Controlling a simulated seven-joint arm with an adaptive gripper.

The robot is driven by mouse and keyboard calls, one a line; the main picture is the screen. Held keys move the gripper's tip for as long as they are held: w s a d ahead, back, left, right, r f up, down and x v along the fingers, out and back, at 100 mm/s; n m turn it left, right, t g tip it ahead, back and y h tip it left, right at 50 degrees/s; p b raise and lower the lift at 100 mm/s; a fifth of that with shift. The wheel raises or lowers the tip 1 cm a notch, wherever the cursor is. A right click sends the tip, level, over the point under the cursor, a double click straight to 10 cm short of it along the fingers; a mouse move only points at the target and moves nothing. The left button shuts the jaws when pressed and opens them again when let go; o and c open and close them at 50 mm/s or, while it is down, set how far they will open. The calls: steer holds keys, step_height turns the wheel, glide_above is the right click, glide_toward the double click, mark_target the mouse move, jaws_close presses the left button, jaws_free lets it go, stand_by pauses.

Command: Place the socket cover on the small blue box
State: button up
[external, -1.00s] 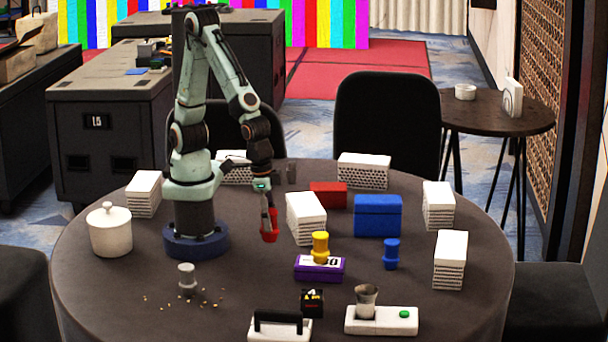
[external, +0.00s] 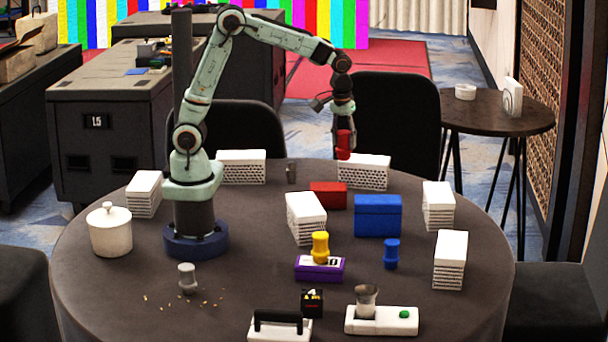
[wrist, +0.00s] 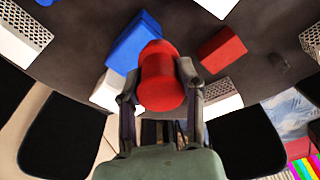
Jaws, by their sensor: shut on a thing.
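My gripper (external: 344,132) is shut on a red spool-shaped piece (external: 344,146), raised above the far side of the round table. In the wrist view the red piece (wrist: 162,80) sits between both fingers (wrist: 160,88). The blue box (external: 378,217) stands on the table, right of centre, nearer the camera than my gripper. It also shows in the wrist view (wrist: 128,42), beyond the held piece. A small red box (external: 328,195) stands left of it. I cannot tell for sure which thing is the socket cover.
A yellow spool (external: 320,247) stands on a purple box (external: 319,269). A blue spool (external: 391,254) and a grey spool (external: 187,278) stand on the table. White perforated blocks (external: 306,217) are spread around. A white lidded pot (external: 110,230) is at left.

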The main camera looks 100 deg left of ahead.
steer(key=w+f, duration=0.2)
steer(key=w+a+f, duration=0.1)
steer(key=w+f, duration=0.1)
steer(key=w, duration=0.1)
steer(key=w+a+f, duration=0.1)
steer(key=w+f, duration=0.1)
steer(key=w, duration=0.1)
steer(key=shift+a+f, duration=0.15)
steer(key=shift+f, duration=0.2)
steer(key=shift+w+a+f, duration=0.1)
steer(key=shift+w+f, duration=0.25)
steer(key=shift+f, duration=1.75)
steer(key=shift+f, duration=0.15)
steer(key=o, duration=0.8)
steer(key=shift+o, duration=0.2)
